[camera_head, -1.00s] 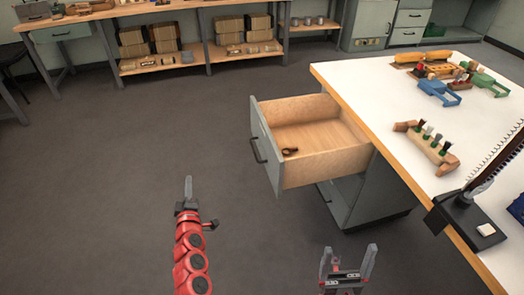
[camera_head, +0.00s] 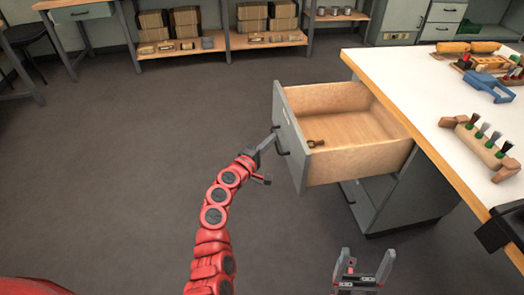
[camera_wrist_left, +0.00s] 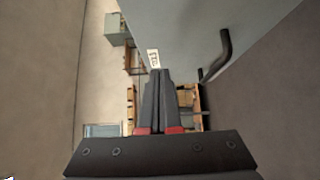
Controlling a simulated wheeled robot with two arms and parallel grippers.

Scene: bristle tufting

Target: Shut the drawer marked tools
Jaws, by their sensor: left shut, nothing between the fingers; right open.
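The drawer (camera_head: 289,112) under the white-topped bench stands pulled out, with a grey front, a dark handle (camera_head: 279,147) and wooden sides. A small dark brown object (camera_head: 316,143) lies inside near its front. In the left wrist view, the grey drawer front (camera_wrist_left: 190,35) carries a white label (camera_wrist_left: 153,58), too small to read surely, and the dark handle (camera_wrist_left: 222,55). My left gripper (camera_head: 273,138) is shut and empty, its tip at the drawer front beside the handle; I cannot tell whether it touches. My right gripper (camera_head: 363,264) is open and empty, low in front of the bench.
The white bench top (camera_head: 405,78) holds a wooden block with several brushes (camera_head: 482,142) and a blue tool (camera_head: 490,86). A grey cabinet (camera_head: 405,195) stands below. Shelves with boxes (camera_head: 185,22) line the back. The grey floor at left is clear.

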